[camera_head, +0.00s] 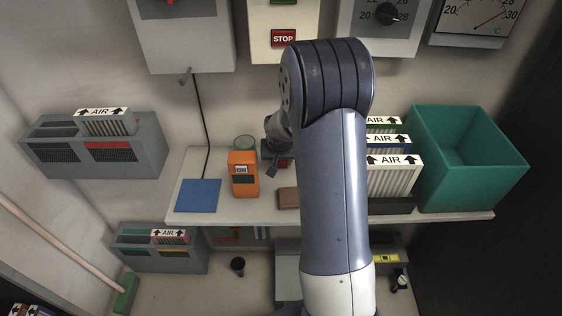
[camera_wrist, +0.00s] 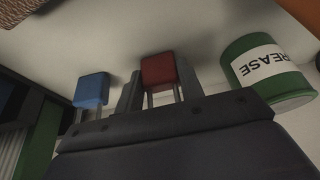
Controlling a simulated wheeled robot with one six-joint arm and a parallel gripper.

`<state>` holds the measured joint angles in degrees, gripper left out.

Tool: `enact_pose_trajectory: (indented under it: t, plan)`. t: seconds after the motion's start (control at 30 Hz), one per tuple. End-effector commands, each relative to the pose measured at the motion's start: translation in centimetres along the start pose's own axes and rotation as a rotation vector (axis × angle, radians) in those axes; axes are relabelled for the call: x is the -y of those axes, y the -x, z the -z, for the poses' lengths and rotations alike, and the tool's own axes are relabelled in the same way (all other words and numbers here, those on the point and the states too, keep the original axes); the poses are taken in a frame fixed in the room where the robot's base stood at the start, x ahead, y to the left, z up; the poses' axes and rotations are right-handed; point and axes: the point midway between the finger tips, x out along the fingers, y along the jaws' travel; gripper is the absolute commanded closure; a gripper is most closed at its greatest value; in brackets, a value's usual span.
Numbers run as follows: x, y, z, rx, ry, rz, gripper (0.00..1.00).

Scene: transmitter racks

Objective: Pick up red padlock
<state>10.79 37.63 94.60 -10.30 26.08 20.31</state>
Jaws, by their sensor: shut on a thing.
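The red padlock (camera_wrist: 157,70) is in the wrist view, its red body facing me and its metal shackle partly hidden by my gripper. My gripper (camera_wrist: 160,88) is shut on it, one dark finger on each side. In the head view my gripper (camera_head: 271,160) is low over the shelf, right of the orange device, mostly hidden by my arm. A small dark red patch beside it there looks like the padlock. A blue padlock (camera_wrist: 90,89) stands to the left in the wrist view, apart from my gripper.
A green grease can (camera_wrist: 268,70) is close on the right in the wrist view. On the shelf (camera_head: 230,212) are an orange device (camera_head: 242,173), a blue mat (camera_head: 198,195), a brown block (camera_head: 289,198), air filters (camera_head: 392,180) and a teal bin (camera_head: 485,175). Wall boxes hang above.

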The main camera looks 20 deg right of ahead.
Motion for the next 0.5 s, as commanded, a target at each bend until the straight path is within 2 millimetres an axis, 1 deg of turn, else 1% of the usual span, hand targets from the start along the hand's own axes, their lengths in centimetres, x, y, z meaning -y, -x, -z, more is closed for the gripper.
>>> enact_pose_trajectory:
  t: [0.3,0.37,0.47,0.5]
  plan:
    - [0.0,0.2,0.1,-0.002,0.000,0.000,0.89]
    - [0.0,0.7,0.4,-0.005,-0.001,0.001,0.89]
    - [0.0,2.1,1.0,-0.007,0.000,0.001,0.89]
    - [0.0,2.8,1.3,-0.007,0.000,0.001,0.89]
